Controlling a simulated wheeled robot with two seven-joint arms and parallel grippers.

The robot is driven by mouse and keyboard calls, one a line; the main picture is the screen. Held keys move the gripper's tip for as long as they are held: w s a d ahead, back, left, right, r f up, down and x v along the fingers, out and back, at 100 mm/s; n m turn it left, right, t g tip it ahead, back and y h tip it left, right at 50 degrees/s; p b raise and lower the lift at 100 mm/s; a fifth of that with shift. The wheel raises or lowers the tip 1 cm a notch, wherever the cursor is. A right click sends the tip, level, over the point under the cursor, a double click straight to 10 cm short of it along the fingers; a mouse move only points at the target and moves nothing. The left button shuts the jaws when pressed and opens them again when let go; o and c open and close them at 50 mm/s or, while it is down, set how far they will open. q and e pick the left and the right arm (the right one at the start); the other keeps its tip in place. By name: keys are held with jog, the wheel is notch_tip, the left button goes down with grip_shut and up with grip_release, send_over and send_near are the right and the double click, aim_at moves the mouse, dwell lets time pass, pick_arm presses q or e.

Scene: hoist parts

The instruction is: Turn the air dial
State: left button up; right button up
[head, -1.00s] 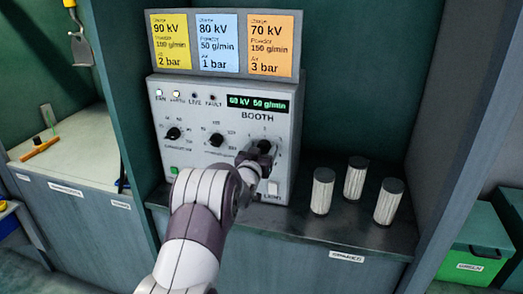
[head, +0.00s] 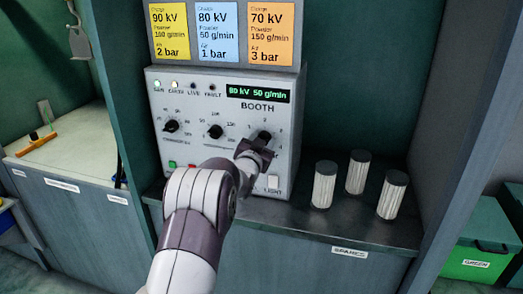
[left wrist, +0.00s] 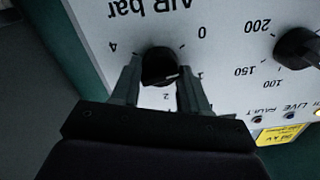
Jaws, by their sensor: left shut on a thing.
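The air dial (head: 263,136) is a black knob at the right of the grey booth control panel (head: 205,95). In the left wrist view the dial (left wrist: 160,66) sits under an upside-down "AIR bar" label, with marks 0, 1, 2 and 4 visible. Its white pointer line shows at the lower right, between the 1 and 2 marks as far as I can tell. My left gripper (head: 256,147) is shut on the dial, one finger on each side; the fingers (left wrist: 155,83) hide the 3 mark. My right gripper is out of view.
Two other black dials (head: 171,126) (head: 215,131) sit left of the air dial. A light switch (head: 273,182) is below it. Yellow, blue and orange cards (head: 270,33) hang above. Several white cylinders (head: 325,185) with dark caps stand on the shelf at the right.

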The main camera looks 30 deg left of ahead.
pick_arm(q)
jog(key=shift+d+f+m+b, duration=0.1)
jog(key=shift+m+b, duration=1.9)
jog(key=shift+b, duration=0.15)
jog(key=shift+d+f+m+b, duration=0.1)
jog(key=shift+m+b, duration=1.9)
jog(key=shift+b, duration=0.15)
jog(key=o, duration=1)
jog(key=v, duration=1.2)
jog(key=shift+s+b, duration=0.35)
jog(key=shift+b, duration=0.05)
